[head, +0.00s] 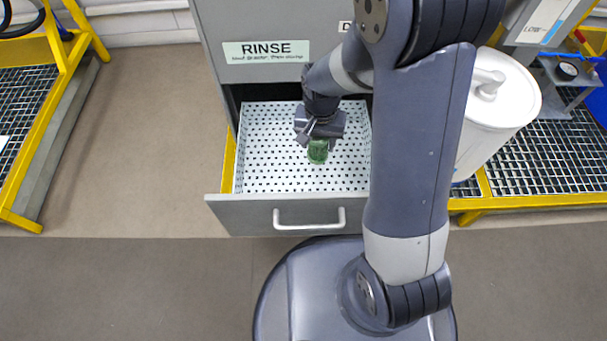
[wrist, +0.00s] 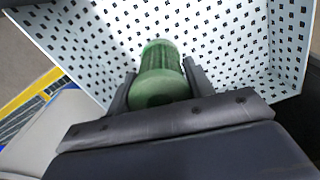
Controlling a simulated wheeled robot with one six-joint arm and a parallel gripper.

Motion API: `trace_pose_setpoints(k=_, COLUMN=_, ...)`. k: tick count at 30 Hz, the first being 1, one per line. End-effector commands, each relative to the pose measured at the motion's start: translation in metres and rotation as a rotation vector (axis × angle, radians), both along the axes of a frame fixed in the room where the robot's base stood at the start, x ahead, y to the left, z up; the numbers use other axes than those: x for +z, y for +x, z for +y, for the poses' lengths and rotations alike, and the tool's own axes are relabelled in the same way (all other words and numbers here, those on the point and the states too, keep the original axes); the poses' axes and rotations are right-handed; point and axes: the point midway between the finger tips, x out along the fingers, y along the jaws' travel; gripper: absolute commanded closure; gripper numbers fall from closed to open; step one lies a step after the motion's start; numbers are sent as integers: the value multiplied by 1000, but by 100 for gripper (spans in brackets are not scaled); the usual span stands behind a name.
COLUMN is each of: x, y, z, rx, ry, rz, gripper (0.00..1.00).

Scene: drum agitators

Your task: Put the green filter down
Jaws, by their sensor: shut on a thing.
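The green filter (head: 318,152) is a short green cylinder inside the open drawer in the head view. My gripper (head: 312,140) is shut on it, with a finger on each side of it in the wrist view. The filter (wrist: 160,78) points away from my gripper (wrist: 160,85) toward the white perforated drawer floor. Whether its far end touches the floor I cannot tell.
The open drawer (head: 228,213), labelled RINSE (head: 266,49) above, has a white perforated tray (head: 270,178) with free room around the filter. A white lidded canister (head: 500,105) stands at the right. Yellow-framed grating platforms (head: 545,160) flank the cabinet.

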Motion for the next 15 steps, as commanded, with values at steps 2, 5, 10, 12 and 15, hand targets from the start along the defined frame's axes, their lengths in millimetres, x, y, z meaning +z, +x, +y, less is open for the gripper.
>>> trace_pose_setpoints(k=2, x=-14, y=-1, z=0, rx=-1, ry=-1, rz=3, gripper=73)
trace_pose_setpoints(k=5, x=-35, y=-2, z=0, rx=-1, ry=-2, rz=6, gripper=73)
trace_pose_setpoints(k=10, x=-59, y=-1, z=0, rx=-1, ry=-1, rz=2, gripper=73)
trace_pose_setpoints(k=12, x=-63, y=-1, z=0, rx=-1, ry=-1, rz=2, gripper=73)
trace_pose_setpoints(k=15, x=-71, y=-1, z=0, rx=-1, ry=-1, rz=1, gripper=73)
